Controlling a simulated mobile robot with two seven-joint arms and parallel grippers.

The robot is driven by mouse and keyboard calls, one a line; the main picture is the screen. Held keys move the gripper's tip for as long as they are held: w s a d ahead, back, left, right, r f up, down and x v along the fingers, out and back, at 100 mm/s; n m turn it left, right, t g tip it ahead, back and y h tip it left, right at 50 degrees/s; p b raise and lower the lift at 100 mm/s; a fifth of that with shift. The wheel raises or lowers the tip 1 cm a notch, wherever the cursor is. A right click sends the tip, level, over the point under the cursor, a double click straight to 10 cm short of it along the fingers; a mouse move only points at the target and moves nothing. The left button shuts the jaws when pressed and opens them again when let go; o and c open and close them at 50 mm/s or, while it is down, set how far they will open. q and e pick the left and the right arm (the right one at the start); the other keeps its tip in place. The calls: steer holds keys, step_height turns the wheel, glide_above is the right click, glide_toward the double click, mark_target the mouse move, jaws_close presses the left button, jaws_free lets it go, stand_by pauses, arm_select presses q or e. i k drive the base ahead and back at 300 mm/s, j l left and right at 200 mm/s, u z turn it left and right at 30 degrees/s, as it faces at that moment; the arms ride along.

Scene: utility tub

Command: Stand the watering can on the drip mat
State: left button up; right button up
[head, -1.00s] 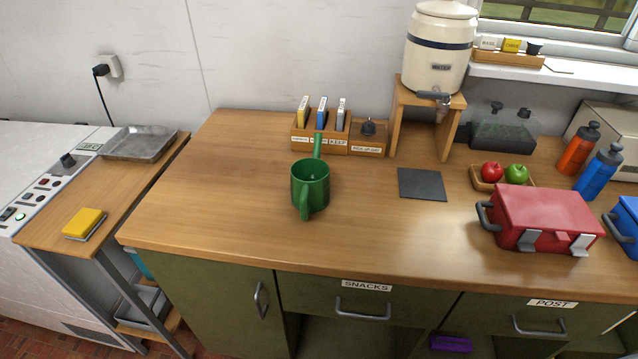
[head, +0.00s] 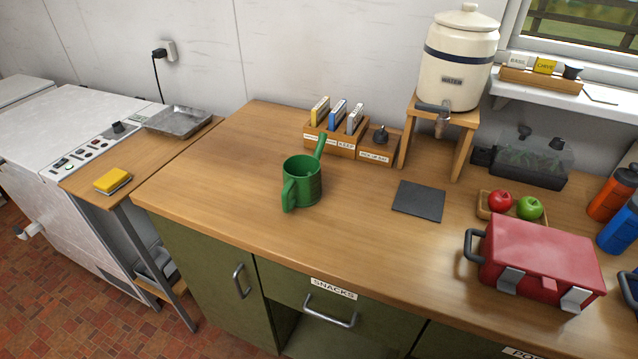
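The green watering can (head: 303,183) stands upright on the wooden counter, left of the mat. Its handle faces the front left and its spout points to the back right. The dark grey drip mat (head: 418,201) lies flat and bare on the counter, in front of the water crock's wooden stand. The can and the mat are apart, with bare wood between them. Neither of my grippers shows in the head view.
A cream water crock (head: 458,62) stands on a wooden stand (head: 468,120) behind the mat. A red toolbox (head: 538,262) and a tray with two apples (head: 484,208) are to the right. Seed packets in a wooden holder (head: 343,149) stand behind the can. The counter's left part is clear.

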mark_target(429, 198)
steer(key=k+l, duration=0.1)
steer(key=l, duration=1.05)
steer(key=k+l, duration=0.15)
steer(key=l, duration=0.45)
